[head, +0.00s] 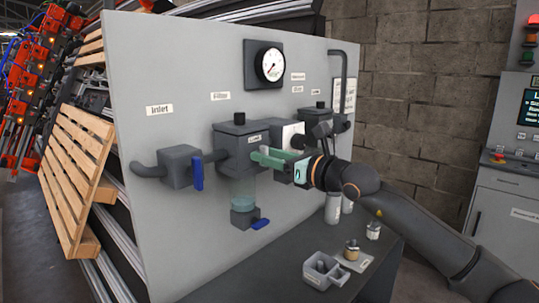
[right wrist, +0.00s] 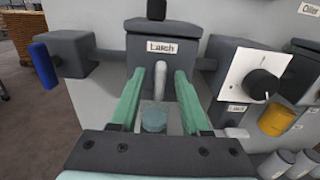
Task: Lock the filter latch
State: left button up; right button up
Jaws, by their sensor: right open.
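The filter housing (head: 238,140) is a dark grey box on the grey panel, with a translucent greenish bowl (head: 242,188) below it. In the right wrist view the housing (right wrist: 135,48) carries a label reading "Latch". A pale grey upright latch lever (right wrist: 160,82) hangs below that label. My right gripper (head: 268,157) has green fingers and is at the front of the housing. In the right wrist view its open fingers stand on either side of the lever, with a gap visible on both sides. The fingers hide the lever in the head view. My left gripper is not in view.
A blue-handled inlet valve (head: 197,174) is left of the housing, and a blue drain handle (head: 261,224) is below it. A white plate with a black knob (right wrist: 264,83) is close on the right. A gauge (head: 271,65) is above. A grey tray (head: 325,270) rests on the bench.

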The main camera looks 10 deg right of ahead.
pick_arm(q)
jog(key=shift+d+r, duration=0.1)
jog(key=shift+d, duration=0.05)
pick_arm(e)
grip_shut()
dwell(0.5)
